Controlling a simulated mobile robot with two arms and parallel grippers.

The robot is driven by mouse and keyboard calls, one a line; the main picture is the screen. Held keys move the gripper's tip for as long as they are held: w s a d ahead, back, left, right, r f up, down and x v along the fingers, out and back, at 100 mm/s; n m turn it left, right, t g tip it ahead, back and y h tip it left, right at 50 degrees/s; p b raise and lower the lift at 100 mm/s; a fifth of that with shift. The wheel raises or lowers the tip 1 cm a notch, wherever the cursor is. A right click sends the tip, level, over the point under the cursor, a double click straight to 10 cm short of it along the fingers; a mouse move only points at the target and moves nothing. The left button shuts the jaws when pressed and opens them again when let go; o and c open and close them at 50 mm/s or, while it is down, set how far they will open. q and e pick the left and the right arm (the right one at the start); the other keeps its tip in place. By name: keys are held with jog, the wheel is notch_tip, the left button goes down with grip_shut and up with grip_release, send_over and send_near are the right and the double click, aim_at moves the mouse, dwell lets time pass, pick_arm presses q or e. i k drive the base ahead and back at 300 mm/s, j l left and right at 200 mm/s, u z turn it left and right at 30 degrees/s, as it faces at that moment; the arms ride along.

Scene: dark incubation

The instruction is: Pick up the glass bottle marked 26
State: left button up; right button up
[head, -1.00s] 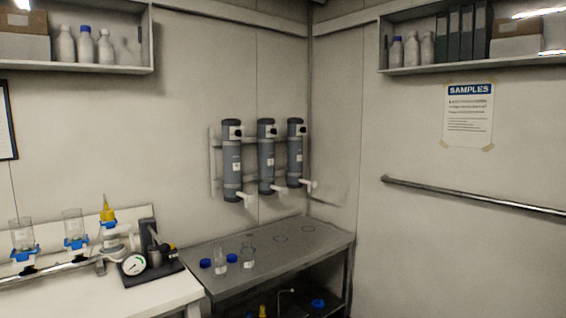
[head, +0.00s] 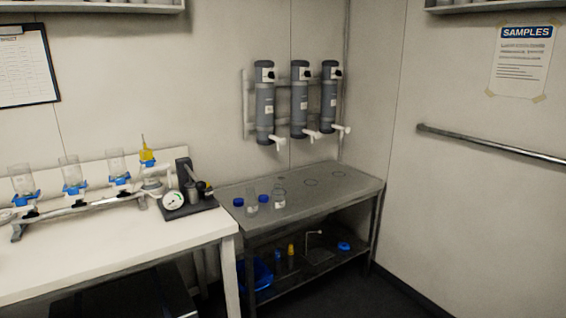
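Two clear glass bottles stand upright on the grey metal bench, near its left end. The left bottle (head: 252,204) and the right bottle (head: 279,198) each carry a pale label, too small to read, so I cannot tell which is marked 26. Two blue caps lie on the bench behind them, one blue cap (head: 238,202) at the left and another blue cap (head: 263,198) between the bottles. Neither of my grippers is in view.
The grey bench (head: 325,195) is clear to the right, with ring marks. Its lower shelf (head: 290,278) holds a blue tub (head: 257,273) and small items. A white table (head: 120,245) with filter funnels stands left. Three grey cylinders (head: 299,105) hang above. Dark floor (head: 350,300) is open in front.

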aim_at(251, 205)
jog(key=i+l+u, duration=0.1)
jog(key=i+l, duration=0.25)
jog(key=i, duration=0.25)
jog(key=i+l+u, duration=0.15)
jog(key=i+l, duration=0.25)
jog(key=i, duration=0.2)
jog(key=i+l+u, duration=0.1)
jog(key=i+l, duration=0.35)
jog(key=i, duration=0.1)
